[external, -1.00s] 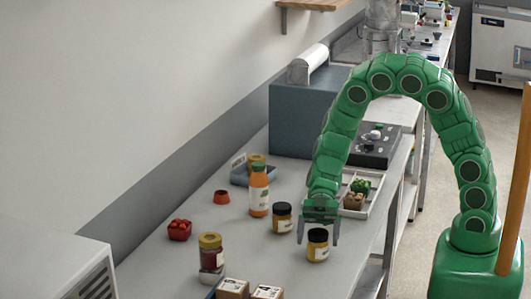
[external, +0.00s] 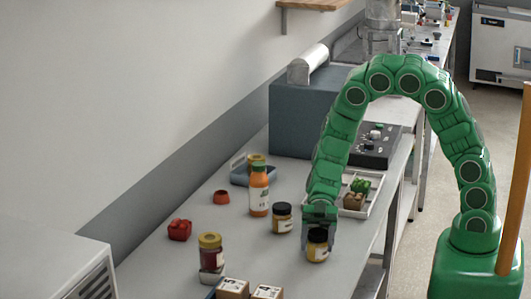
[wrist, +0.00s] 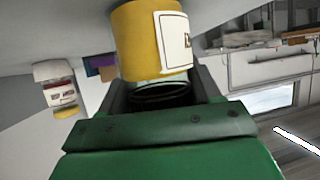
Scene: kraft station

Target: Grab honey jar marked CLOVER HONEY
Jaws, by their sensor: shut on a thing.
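A small jar with a dark lid, yellow contents and a white label (external: 317,252) stands on the grey worktop near its right edge. My gripper (external: 318,240) is lowered over it and shut on it. In the wrist view the yellow jar (wrist: 143,42) sits between the jaws of my gripper (wrist: 165,92), its label turned to the right; the label's words are too small to read. A similar dark-lidded jar (external: 282,224) stands just left of my gripper, apart from it; its label is also unreadable.
An orange bottle (external: 258,195), a red punnet (external: 179,230) and a yellow-lidded dark red jar (external: 211,252) stand to the left. Small boxes (external: 233,288) lie at the front. A white tray (external: 375,205) with produce is behind my gripper. The worktop's right edge is close.

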